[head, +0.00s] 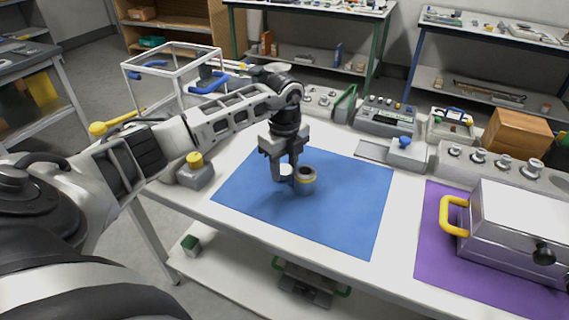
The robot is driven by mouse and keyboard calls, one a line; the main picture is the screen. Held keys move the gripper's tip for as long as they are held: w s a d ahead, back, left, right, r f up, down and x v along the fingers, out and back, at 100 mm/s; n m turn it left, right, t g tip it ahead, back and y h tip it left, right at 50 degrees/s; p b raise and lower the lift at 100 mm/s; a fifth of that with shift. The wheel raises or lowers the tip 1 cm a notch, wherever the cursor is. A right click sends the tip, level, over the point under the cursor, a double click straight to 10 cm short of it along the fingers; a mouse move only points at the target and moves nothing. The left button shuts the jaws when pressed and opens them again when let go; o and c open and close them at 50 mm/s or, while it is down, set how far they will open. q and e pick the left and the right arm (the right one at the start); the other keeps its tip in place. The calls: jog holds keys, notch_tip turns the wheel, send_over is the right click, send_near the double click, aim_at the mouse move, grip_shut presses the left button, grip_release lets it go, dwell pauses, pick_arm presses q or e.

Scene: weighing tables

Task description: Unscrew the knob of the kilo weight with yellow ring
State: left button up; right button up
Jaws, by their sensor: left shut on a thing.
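The kilo weight (306,185) is a grey cylinder with a yellow ring. It stands upright on the blue mat (345,215), and its top shows a dark round opening. My left gripper (285,173) points down just left of the weight's top. It is shut on a small pale rounded thing, which looks like the knob; the fingers hide much of it. From this angle I cannot tell whether it touches the weight. My right gripper is not in view.
A purple mat (432,258) with a metal case (510,215) lies at the right. A rack with several small weights (478,155) stands behind it. A grey block with a yellow knob (195,170) sits left of the blue mat. The blue mat is otherwise clear.

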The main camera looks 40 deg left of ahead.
aim_at(285, 169)
pick_arm(q)
jog(key=o, duration=1.1)
jog(key=shift+f, duration=0.1)
notch_tip(285, 169, up, 12)
jog(key=shift+r+b, duration=0.2)
jog(key=shift+b, duration=0.1)
